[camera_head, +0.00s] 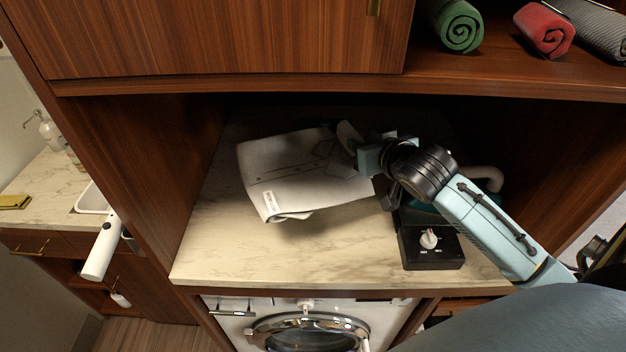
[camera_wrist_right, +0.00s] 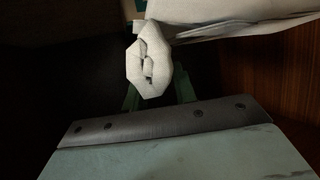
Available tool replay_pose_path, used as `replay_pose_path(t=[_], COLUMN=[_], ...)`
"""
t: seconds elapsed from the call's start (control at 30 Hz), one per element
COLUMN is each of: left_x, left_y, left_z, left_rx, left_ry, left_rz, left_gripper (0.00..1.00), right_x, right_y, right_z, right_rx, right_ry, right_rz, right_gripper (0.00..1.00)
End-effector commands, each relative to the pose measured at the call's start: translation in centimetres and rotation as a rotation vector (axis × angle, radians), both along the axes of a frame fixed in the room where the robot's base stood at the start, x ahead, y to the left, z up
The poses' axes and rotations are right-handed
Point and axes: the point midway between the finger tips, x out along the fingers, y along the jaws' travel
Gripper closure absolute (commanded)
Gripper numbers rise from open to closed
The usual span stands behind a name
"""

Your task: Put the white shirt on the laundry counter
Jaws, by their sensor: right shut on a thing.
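The white shirt (camera_head: 295,170) is folded flat and is over the marble laundry counter (camera_head: 235,245), inside the wooden alcove. Its right side meets my right gripper (camera_head: 350,142), which is shut on it. I cannot tell whether the shirt rests on the counter or hangs just above it. In the right wrist view, a rolled white edge of the shirt (camera_wrist_right: 148,62) shows at the gripper, with dim greenish finger parts beside it. My left gripper is not in view; the white rounded piece at the far left shows no fingers.
A black box with a dial (camera_head: 431,247) sits on the counter's right front, below my right arm. A washing machine (camera_head: 308,330) is under the counter. A shelf above holds rolled green (camera_head: 456,25) and red (camera_head: 545,28) towels. The counter's left front is clear.

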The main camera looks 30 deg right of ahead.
Motion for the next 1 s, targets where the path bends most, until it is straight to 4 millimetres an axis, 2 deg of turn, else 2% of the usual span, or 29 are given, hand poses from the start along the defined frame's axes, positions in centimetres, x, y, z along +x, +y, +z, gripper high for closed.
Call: replay_pose_path(t=[0.03, 0.23, 0.43, 0.5, 0.7, 0.8, 1.0], left_x=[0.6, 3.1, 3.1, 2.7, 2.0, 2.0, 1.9], left_y=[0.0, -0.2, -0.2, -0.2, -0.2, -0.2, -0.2], left_z=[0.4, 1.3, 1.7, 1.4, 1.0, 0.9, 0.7], left_rx=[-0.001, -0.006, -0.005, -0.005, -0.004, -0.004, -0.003], left_ry=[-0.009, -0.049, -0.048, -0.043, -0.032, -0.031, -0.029], left_rz=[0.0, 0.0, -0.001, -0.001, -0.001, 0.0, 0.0], left_gripper=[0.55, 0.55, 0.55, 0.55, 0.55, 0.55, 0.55], right_x=[0.9, 3.4, 5.2, 5.0, 5.0, 5.0, 5.0], right_y=[1.3, 5.4, 8.6, 8.2, 8.2, 8.1, 8.1], right_z=[0.4, 0.3, 0.0, -1.9, -5.9, -7.4, -9.2], right_rx=[0.006, 0.004, 0.002, -0.002, 0.0, 0.0, 0.0], right_ry=[-0.006, -0.004, -0.001, 0.004, 0.003, 0.005, 0.006], right_rz=[0.003, 0.001, 0.001, -0.002, 0.0, -0.003, -0.003], right_gripper=[1.0, 1.0, 1.0, 1.0, 1.0, 1.0, 1.0])
